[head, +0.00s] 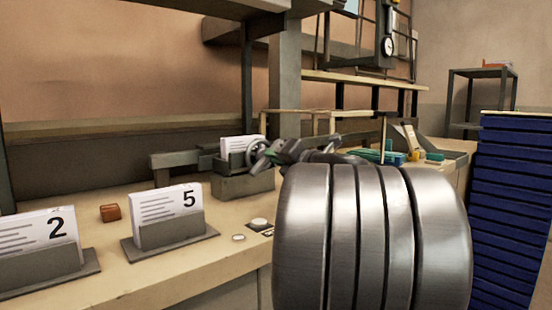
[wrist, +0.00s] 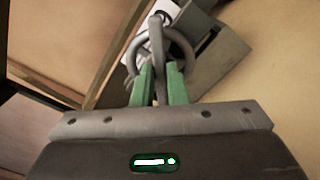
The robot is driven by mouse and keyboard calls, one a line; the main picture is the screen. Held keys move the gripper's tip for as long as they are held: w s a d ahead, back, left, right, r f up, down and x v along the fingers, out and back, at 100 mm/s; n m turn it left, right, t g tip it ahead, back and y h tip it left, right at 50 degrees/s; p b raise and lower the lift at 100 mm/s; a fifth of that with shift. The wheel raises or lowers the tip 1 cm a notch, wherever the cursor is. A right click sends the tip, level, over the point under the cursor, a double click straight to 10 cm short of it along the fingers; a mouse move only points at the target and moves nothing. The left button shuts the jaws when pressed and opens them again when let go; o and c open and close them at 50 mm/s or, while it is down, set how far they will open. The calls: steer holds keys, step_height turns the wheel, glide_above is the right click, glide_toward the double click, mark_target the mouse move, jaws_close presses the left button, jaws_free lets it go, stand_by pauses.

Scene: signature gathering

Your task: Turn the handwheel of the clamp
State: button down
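The handwheel (head: 256,152) is a grey ring on the clamp (head: 232,184), which stands on the workbench and holds a white sheaf of paper (head: 238,147). In the wrist view the handwheel (wrist: 187,54) lies straight ahead, at the fingertips. My gripper (head: 270,154) is at the wheel's right side in the head view. In the wrist view the two green fingers of my gripper (wrist: 161,70) stand apart, with a grey bar of the wheel between them. Whether both fingers press on it cannot be told. My arm hides part of the bench.
Card holders marked 2 (head: 46,270) and 5 (head: 172,232) stand on the bench at left, with a small orange-brown block (head: 109,213) between them. Shelf posts rise behind the clamp. A blue stack (head: 510,190) stands at right. The bench front near the clamp holds small round items (head: 259,223).

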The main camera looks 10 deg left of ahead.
steer(key=shift+r+m+p, duration=0.1)
steer(key=shift+m+p, duration=0.2)
steer(key=shift+p, duration=0.25)
steer(key=shift+f+m+p, duration=0.15)
steer(key=shift+m+p, duration=2.4)
steer(key=shift+p, duration=0.05)
steer(key=shift+f+m+p, duration=0.2)
steer(key=shift+m+p, duration=2.4)
steer(key=shift+p, duration=0.05)
steer(key=shift+f+m+p, duration=0.15)
steer(key=shift+m+p, duration=2.4)
steer(key=shift+p, duration=0.05)
steer(key=c, duration=1.4)
jaws_free()
steer(key=shift+c, duration=0.2)
steer(key=shift+d, duration=0.1)
